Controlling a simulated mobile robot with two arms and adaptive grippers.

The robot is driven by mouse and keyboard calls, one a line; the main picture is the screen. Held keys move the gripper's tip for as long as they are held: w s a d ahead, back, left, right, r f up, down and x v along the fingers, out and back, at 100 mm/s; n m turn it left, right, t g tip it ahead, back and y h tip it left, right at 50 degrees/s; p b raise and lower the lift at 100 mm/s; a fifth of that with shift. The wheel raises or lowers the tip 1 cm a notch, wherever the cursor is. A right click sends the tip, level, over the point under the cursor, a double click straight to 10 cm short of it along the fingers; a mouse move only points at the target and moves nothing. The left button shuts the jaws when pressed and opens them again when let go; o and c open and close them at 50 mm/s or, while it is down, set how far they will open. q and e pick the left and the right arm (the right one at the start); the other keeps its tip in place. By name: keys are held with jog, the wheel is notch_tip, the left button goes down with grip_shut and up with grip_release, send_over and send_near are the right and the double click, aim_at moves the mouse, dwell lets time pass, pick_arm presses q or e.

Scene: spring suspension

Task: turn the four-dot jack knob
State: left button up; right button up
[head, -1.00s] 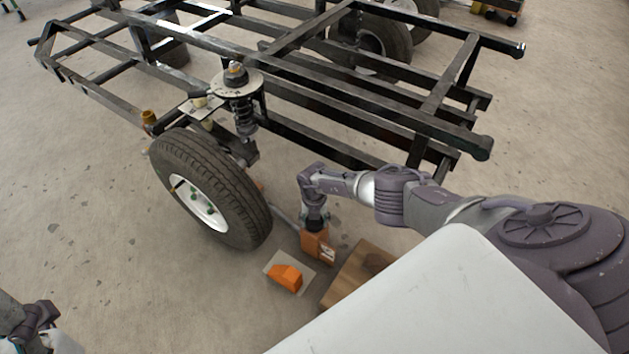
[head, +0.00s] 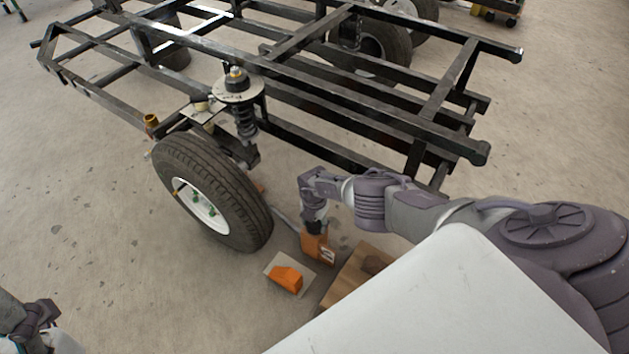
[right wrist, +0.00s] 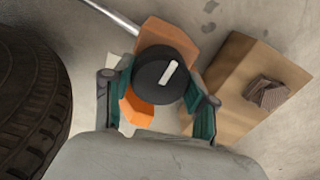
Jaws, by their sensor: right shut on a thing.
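The jack is an orange box (head: 318,246) on the floor to the right of the near wheel. Its round black knob (right wrist: 162,76) carries a white bar mark in the right wrist view; I cannot make out any dots. My right gripper (right wrist: 160,88) is shut on the knob from above, one teal finger on each side of it. In the head view the right gripper (head: 314,222) hides much of the knob. Part of my left gripper (head: 38,318) shows at the lower left; its fingertips are not clear.
The near wheel (head: 222,180) stands left of the jack under the black frame (head: 380,105). An orange wedge (head: 285,279) lies on a pale sheet in front of the jack. A wooden box (head: 352,277) is to the right. Open floor lies at left.

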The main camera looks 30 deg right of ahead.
aim_at(315, 222)
jog(key=o, duration=1.2)
jog(key=shift+c, duration=0.2)
jog(key=shift+r, duration=0.1)
jog(key=shift+w+d+r, duration=0.1)
jog(key=shift+w+r, duration=0.1)
jog(key=shift+r, duration=0.3)
jog(key=shift+s+r, duration=0.15)
jog(key=shift+r, duration=0.6)
notch_tip(315, 222, up, 9)
jog(key=shift+r, duration=0.15)
